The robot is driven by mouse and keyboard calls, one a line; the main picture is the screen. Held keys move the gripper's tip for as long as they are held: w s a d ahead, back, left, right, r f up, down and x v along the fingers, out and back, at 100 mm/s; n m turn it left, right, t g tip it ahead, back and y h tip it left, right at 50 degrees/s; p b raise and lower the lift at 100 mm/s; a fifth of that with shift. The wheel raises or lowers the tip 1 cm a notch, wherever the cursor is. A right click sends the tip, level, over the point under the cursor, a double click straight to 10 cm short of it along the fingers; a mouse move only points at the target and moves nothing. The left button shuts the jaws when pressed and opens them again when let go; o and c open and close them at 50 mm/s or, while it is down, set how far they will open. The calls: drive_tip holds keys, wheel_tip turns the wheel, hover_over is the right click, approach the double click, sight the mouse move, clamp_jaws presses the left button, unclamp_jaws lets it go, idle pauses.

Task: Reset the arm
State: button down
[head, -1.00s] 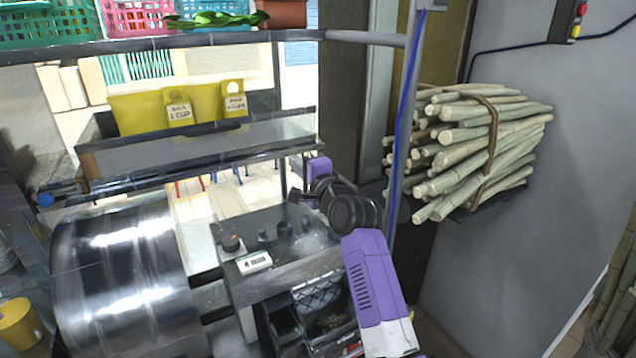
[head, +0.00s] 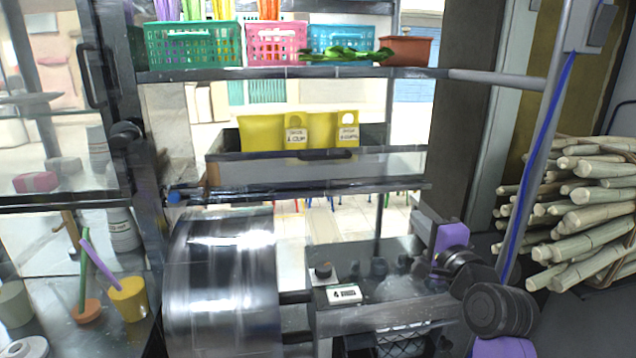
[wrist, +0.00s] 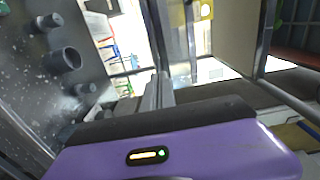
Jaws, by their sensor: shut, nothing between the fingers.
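My purple and black arm shows at the lower right of the head view. My gripper (wrist: 157,90) shows in the wrist view, its grey fingers together and empty above the purple wrist housing. In the head view the fingers are too small to make out beside the control panel (head: 372,290). The panel has several dark knobs and a small white label with a 4. In the wrist view the knobs (wrist: 64,59) are at the upper left, apart from the fingers.
A large steel drum (head: 222,290) stands left of the panel. A metal post (head: 540,140) with a blue cable rises near my arm, with stacked sugarcane (head: 580,215) on the right. A shelf (head: 300,73) with baskets crosses above. A yellow cup (head: 128,303) stands at the lower left.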

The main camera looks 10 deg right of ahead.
drive_tip(key=s+d+r+n+t+h, duration=0.1)
drive_tip(key=s+r+n+t+h, duration=0.1)
drive_tip(key=s+r+n, duration=0.15)
drive_tip(key=s+a+f+n+g, duration=0.1)
drive_tip(key=s+a+f+n, duration=0.2)
drive_tip(key=s+f, duration=0.4)
drive_tip(key=s+a+f+n+g+y, duration=0.1)
drive_tip(key=s+a+f+n, duration=0.3)
drive_tip(key=s, duration=2.1)
drive_tip(key=s+a+f+n+g+y, duration=0.1)
drive_tip(key=s+a+f+n+g, duration=0.2)
drive_tip(key=s+f+n, duration=0.4)
drive_tip(key=s+a+f, duration=0.1)
drive_tip(key=s+f, duration=0.3)
drive_tip(key=s, duration=0.6)
drive_tip(key=shift+a, duration=0.2)
